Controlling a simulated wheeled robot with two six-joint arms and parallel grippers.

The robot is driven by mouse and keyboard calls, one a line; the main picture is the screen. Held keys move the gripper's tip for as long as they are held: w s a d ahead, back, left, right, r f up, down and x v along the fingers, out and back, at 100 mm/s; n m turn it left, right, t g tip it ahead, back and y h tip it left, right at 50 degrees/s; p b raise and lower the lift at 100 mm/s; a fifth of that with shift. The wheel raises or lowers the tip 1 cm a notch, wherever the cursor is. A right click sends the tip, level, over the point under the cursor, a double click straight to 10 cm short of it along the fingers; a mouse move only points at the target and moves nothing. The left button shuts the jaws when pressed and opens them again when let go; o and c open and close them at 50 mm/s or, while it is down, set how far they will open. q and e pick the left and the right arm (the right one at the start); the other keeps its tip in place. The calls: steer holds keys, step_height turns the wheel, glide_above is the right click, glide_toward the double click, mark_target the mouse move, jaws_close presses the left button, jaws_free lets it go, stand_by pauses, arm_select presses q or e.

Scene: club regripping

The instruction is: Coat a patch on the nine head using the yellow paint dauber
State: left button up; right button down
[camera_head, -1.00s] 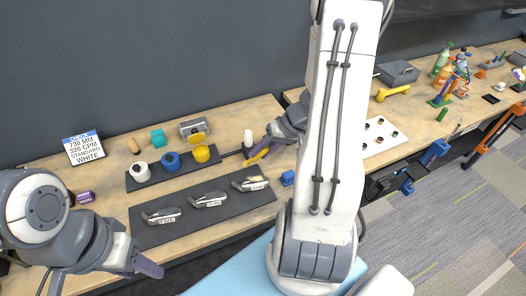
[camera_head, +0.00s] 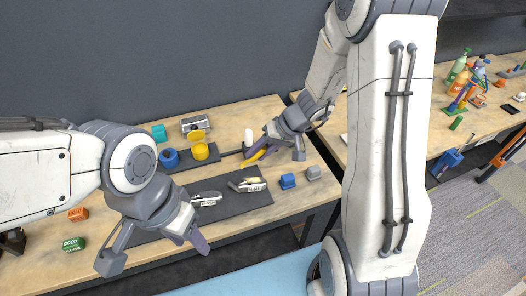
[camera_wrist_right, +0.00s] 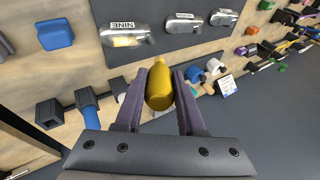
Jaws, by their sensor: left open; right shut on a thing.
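The nine head (camera_head: 247,185) is a silver club head at the right end of the dark mat (camera_head: 215,214). The right wrist view shows its NINE label and a yellow patch on the nine head (camera_wrist_right: 127,38). My right gripper (camera_head: 259,149) is shut on the yellow dauber (camera_wrist_right: 160,86), just behind the nine head in the head view. The dauber's rounded yellow end points toward the mat and looks apart from the head; contact cannot be told. My left gripper (camera_head: 188,240) is open and empty, at the front left of the mat.
The seven head (camera_head: 207,198) lies left of the nine; my left arm hides the five. Yellow (camera_head: 201,152) and blue (camera_head: 169,158) pots stand behind the mat.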

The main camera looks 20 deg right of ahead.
steer(key=d+f, duration=0.4)
steer(key=f, duration=0.4)
steer(key=a+r, duration=0.1)
steer(key=r, duration=0.1)
steer(key=a+r, duration=0.1)
steer(key=r, duration=0.1)
steer(key=a+r, duration=0.1)
steer(key=a, duration=0.1)
steer(key=shift+r, duration=0.4)
steer(key=shift+r+p, duration=1)
steer(key=shift+r, duration=0.75)
arm_select(q)
steer(key=shift+r, duration=0.75)
arm_select(e)
steer(key=shift+f, duration=0.1)
